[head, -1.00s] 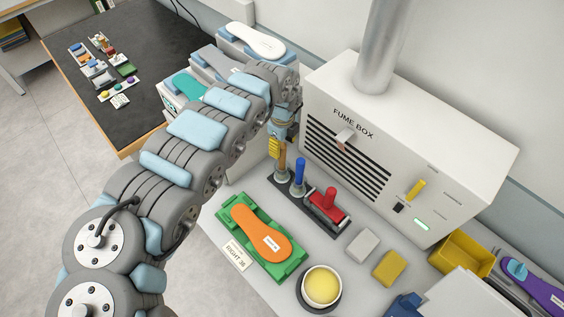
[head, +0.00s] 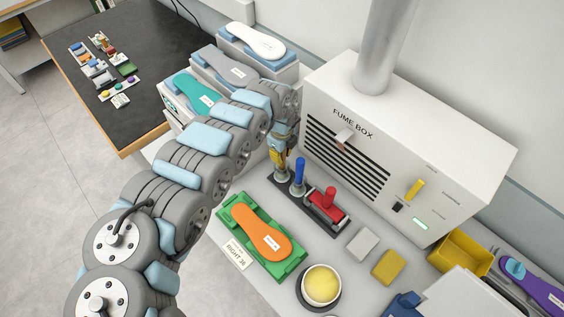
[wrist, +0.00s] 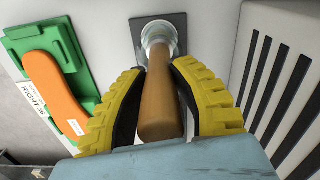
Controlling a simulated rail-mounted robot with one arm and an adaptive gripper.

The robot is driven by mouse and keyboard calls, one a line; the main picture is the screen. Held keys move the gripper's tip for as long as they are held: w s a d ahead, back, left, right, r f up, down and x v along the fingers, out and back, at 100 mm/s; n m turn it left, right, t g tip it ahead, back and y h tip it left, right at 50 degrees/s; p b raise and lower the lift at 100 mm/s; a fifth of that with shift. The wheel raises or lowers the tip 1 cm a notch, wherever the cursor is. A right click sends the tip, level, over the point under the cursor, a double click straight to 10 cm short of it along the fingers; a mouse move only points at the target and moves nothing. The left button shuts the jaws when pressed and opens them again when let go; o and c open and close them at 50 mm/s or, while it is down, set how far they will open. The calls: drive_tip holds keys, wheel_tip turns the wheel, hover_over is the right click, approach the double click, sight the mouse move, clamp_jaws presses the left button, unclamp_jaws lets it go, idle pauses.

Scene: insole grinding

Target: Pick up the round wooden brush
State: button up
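The round wooden brush (head: 281,176) stands upright at the left end of a dark holder (head: 318,217) in front of the fume box. In the wrist view its brown wooden handle (wrist: 159,95) runs between the yellow fingers, with its round pale base at the far end. My gripper (wrist: 158,85) is around the handle, one finger on each side, with narrow dark gaps beside the wood. It looks open. In the head view my gripper (head: 279,158) is at the top of the brush and hides most of the handle.
A blue-handled tool (head: 299,172) and a red-handled roller (head: 328,206) stand close right of the brush. The fume box (head: 400,150) is just behind. An orange insole (head: 262,232) lies on a green fixture (head: 292,266) in front.

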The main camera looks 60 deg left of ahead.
clamp_jaws()
wheel_tip(320, 180, up, 10)
drive_tip(key=shift+r+b, duration=0.1)
drive_tip(key=shift+b, duration=0.2)
idle(0.3)
drive_tip(key=shift+o, duration=0.8)
unclamp_jaws()
clamp_jaws()
